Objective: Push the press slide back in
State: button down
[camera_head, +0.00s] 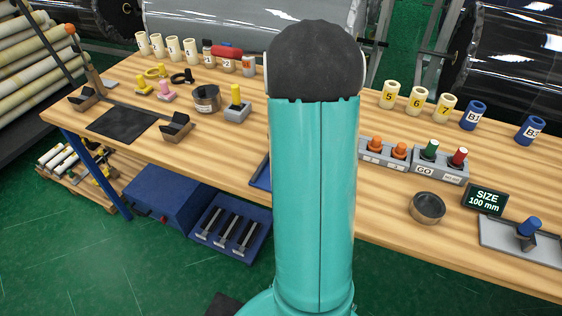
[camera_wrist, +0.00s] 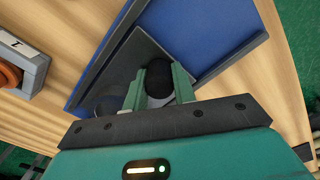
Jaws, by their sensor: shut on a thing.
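In the wrist view the blue press (camera_wrist: 205,35) lies on the wooden bench, with a grey plate, seemingly its slide (camera_wrist: 135,55), set within it. My gripper (camera_wrist: 165,72) shows from behind, its two green fingers shut on a dark rounded knob (camera_wrist: 159,70) at the plate. The fingers hide part of the knob, so I cannot tell how far out the slide stands. In the head view my arm hides my gripper and most of the press; only a blue edge (camera_head: 261,172) shows left of the arm.
The wooden bench (camera_head: 380,215) carries the grey button box (camera_head: 413,160), a dark metal ring (camera_head: 427,208) and a size display (camera_head: 485,199) right of my arm. Numbered cups (camera_head: 418,100) stand behind. At left are black V-blocks (camera_head: 176,127). A blue crate (camera_head: 230,231) stands on the floor.

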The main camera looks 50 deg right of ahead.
jog(key=shift+w+d+r, duration=0.1)
jog(key=shift+w+d, duration=0.05)
jog(key=shift+d, duration=0.1)
jog(key=c, duration=1.1)
grip_release()
jog(key=shift+d, duration=0.15)
notch_tip(320, 180, up, 14)
jog(key=shift+f, duration=0.15)
jog(key=shift+a, duration=0.2)
jog(key=w+a+r+t, duration=0.1)
jog(key=a+r, duration=0.3)
jog(key=a, duration=0.7)
jog(key=s+a+n+t, duration=0.1)
jog(key=s+a, duration=0.2)
jog(key=a, duration=0.5)
jog(key=s+a+n+t, duration=0.1)
jog(key=s+a, duration=0.3)
jog(key=a, duration=0.4)
jog(key=s+a+r+t, duration=0.1)
jog(key=s+a+t, duration=0.1)
jog(key=a, duration=0.6)
jog(key=shift+s+a+n+t, duration=0.3)
jog(key=shift+s+n, duration=0.1)
jog(key=shift+s, duration=0.3)
